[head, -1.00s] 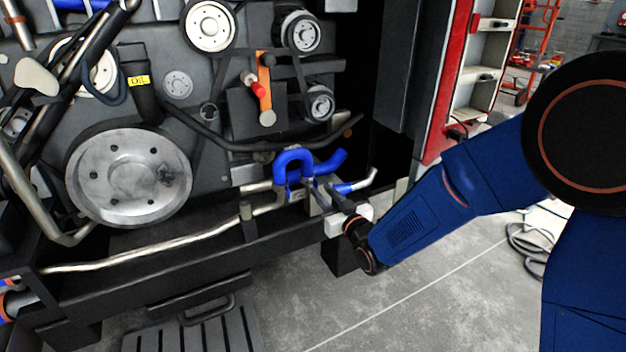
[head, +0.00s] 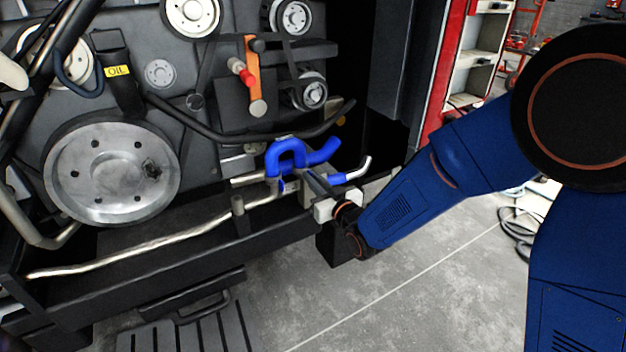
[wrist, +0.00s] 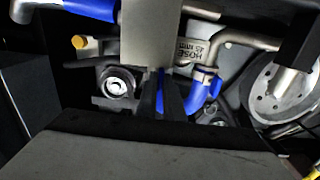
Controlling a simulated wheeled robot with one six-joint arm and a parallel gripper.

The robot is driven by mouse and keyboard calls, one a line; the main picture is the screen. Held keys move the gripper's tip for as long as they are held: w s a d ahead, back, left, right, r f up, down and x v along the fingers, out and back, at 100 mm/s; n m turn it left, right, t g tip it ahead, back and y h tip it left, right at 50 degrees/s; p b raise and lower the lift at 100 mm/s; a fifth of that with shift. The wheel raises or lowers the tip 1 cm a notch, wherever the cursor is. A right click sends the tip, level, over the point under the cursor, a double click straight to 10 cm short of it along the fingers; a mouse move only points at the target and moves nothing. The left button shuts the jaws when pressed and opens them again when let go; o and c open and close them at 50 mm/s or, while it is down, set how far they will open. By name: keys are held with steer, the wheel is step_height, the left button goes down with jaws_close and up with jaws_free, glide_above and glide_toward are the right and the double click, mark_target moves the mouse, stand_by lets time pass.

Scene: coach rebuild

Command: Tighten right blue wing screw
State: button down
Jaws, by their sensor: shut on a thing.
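My gripper (head: 306,178) reaches in from the right, low at the front of the engine, beside the bent blue hose (head: 289,150). In the wrist view its narrow dark fingers (wrist: 164,98) are close together, with a thin strip of blue between them. This seems to be the right blue wing screw (wrist: 161,90), mostly hidden by the fingers; its wings cannot be made out. A blue hose (wrist: 203,92) on a metal pipe, under a plate marked HOSE (wrist: 197,48), is just right of the fingers. The screw cannot be told apart in the head view.
A silver pipe (head: 150,240) runs along the black front beam. A large metal pulley (head: 110,172) and an orange lever with a red knob (head: 252,75) are on the engine. A red-framed shelf (head: 470,60) stands behind. Grey floor (head: 400,300) is free in front.

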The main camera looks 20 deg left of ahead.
steer(key=shift+m, duration=0.3)
steer(key=shift+f+m, duration=0.15)
steer(key=shift+m, duration=5.15)
steer(key=shift+f+m, duration=0.15)
steer(key=shift+m, duration=5.15)
steer(key=shift+f+m, duration=0.15)
steer(key=shift+m, duration=5.15)
steer(key=c, duration=1.9)
jaws_free()
steer(key=shift+r, duration=0.1)
